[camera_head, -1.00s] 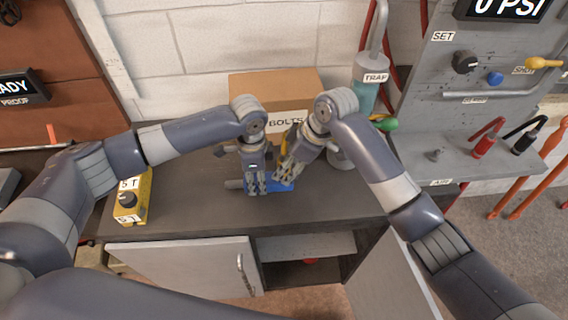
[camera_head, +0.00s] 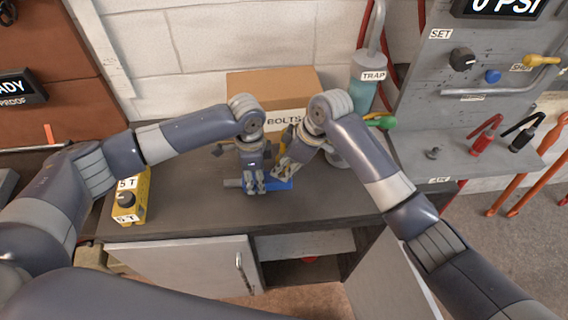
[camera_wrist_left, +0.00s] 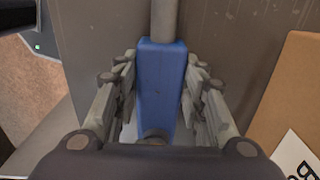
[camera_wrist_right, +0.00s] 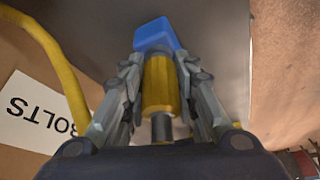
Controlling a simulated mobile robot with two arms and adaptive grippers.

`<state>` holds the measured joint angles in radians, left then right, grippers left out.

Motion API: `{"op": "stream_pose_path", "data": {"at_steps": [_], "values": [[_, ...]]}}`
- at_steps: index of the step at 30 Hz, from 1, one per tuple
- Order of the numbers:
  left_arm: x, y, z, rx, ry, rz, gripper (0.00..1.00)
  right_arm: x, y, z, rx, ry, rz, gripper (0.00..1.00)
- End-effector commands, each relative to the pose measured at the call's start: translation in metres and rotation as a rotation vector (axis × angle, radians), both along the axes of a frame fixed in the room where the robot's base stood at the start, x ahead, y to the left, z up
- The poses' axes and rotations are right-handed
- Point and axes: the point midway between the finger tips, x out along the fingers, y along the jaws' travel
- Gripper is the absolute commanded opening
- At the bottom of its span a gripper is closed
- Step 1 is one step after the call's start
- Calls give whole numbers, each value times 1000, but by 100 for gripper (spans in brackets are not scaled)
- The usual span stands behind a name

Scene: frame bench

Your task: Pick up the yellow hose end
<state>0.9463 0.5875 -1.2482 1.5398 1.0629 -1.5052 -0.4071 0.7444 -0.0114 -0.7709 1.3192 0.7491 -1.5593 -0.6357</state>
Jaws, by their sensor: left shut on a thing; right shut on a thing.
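The yellow hose end (camera_wrist_right: 158,82) is a yellow cylinder with a dark grey stub, between the fingers of my right gripper (camera_head: 280,177) in the right wrist view. My right gripper is shut on it. A blue block-like fitting (camera_wrist_left: 162,85) with a grey rod (camera_wrist_left: 164,20) is between the fingers of my left gripper (camera_head: 254,190), which is shut on it. The blue fitting also shows just beyond the yellow end in the right wrist view (camera_wrist_right: 157,36). I cannot tell whether the two are joined. The grippers hide most of both in the head view.
A cardboard box (camera_head: 270,85) labelled BOLTS stands right behind the grippers. A yellow hose (camera_wrist_right: 55,65) curves beside it. A yellow box with a knob (camera_head: 130,195) is at the bench's left. The TRAP cylinder (camera_head: 364,85) stands at right. The bench front (camera_head: 200,215) is clear.

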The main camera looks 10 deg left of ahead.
Motion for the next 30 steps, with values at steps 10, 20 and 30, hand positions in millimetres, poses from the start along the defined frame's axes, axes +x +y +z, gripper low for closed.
{"op": "stream_pose_path", "data": {"at_steps": [10,20,30], "values": [[-1,1,-2,2,4,0,4,-1,-23,32,2,-4,-2,0],[-1,1,-2,3,4,0,4,-11,-111,32,2,-4,-4,0],[-1,1,-2,2,4,-1,4,-19,-170,33,4,-3,0,0]]}}
